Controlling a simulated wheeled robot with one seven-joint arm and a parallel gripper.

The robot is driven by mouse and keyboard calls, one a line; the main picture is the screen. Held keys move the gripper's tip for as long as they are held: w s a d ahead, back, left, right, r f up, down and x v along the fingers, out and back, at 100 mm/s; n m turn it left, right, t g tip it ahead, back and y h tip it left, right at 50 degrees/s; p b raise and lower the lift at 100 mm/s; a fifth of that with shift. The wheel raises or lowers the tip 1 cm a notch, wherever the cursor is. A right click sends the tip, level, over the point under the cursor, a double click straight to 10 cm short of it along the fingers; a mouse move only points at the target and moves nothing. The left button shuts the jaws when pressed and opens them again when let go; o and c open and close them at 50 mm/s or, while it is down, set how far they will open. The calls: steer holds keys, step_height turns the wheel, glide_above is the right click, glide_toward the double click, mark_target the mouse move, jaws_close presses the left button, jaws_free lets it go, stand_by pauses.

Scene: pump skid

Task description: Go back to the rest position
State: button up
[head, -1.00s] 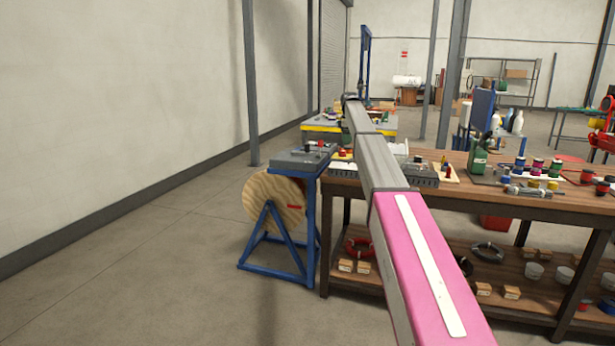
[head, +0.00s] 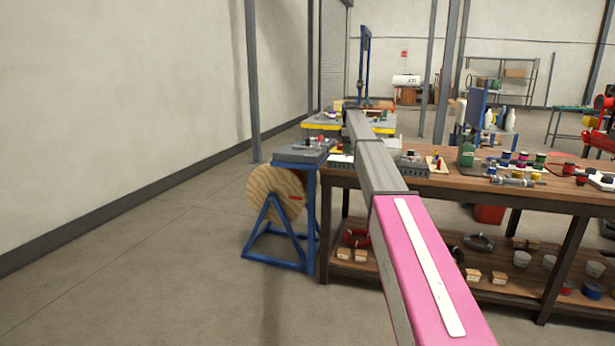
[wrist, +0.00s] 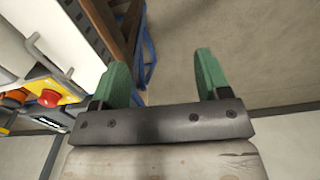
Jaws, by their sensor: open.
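My gripper (wrist: 162,82) shows in the wrist view with its two green fingers spread apart and nothing between them. Bare concrete floor lies beyond the fingers. In the head view my grey and pink arm reaches forward over the left end of the wooden workbench (head: 460,186); the gripper itself cannot be made out there.
In the wrist view a white panel with a handle and a red button (wrist: 49,97) is close to the left finger. In the head view a wooden cable reel (head: 276,192) on a blue stand is left of the bench. Open floor (head: 150,270) lies at left.

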steer(key=s+f+m, duration=0.3)
steer(key=s+f, duration=0.9)
steer(key=f, duration=0.2)
steer(key=s+f+m, duration=0.3)
steer(key=s+f, duration=0.5)
steer(key=s, duration=0.6)
steer(key=s+f+m, duration=0.4)
steer(key=s+f, duration=0.4)
steer(key=s, duration=0.6)
steer(key=s+f+m, duration=0.3)
steer(key=s+f, duration=0.5)
steer(key=s, duration=0.7)
steer(key=shift+f+m, duration=0.3)
steer(key=shift+m, duration=0.1)
steer(key=shift+c, duration=0.3)
